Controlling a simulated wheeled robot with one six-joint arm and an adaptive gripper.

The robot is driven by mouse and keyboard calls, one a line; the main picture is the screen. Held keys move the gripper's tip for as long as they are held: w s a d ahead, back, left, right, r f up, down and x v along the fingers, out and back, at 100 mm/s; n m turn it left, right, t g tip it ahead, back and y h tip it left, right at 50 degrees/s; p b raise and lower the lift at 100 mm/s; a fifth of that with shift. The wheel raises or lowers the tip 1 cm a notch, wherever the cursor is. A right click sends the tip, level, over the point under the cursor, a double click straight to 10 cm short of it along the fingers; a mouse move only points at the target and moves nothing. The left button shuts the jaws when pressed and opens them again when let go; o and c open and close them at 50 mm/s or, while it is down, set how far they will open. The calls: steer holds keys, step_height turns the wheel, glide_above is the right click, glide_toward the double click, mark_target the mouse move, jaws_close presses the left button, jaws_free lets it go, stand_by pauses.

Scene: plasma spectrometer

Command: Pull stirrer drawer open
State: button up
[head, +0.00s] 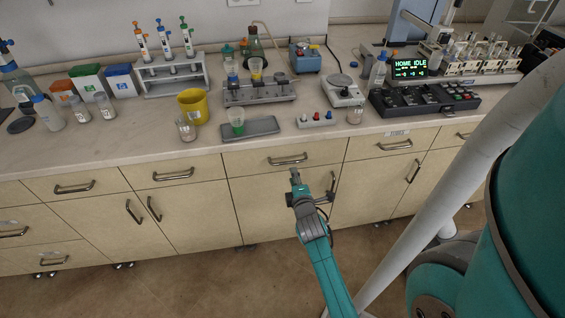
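A light wood drawer front (248,161) with a metal bar handle (288,160) lies under the worktop in the middle of the head view. It looks closed, flush with its neighbours. It is the drawer nearest my gripper and sits below the multi-position rack and green-liquid cup; I read no name on it. My gripper (294,175) is just below and in front of this handle, pointing up toward it. Whether it touches the handle cannot be told. The fingers are too small to show whether they are open or shut.
Closed drawers with handles (173,174) and (395,145) flank it. Cupboard doors with upright handles (333,182) lie below. The worktop (120,148) holds a yellow beaker (194,106), a grey tray (250,129), and a white device with a round plate (343,91). Floor shows in front.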

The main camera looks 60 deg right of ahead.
mark_target(289, 162)
steer(key=x, duration=0.9)
steer(key=shift+f, duration=0.1)
jaws_close()
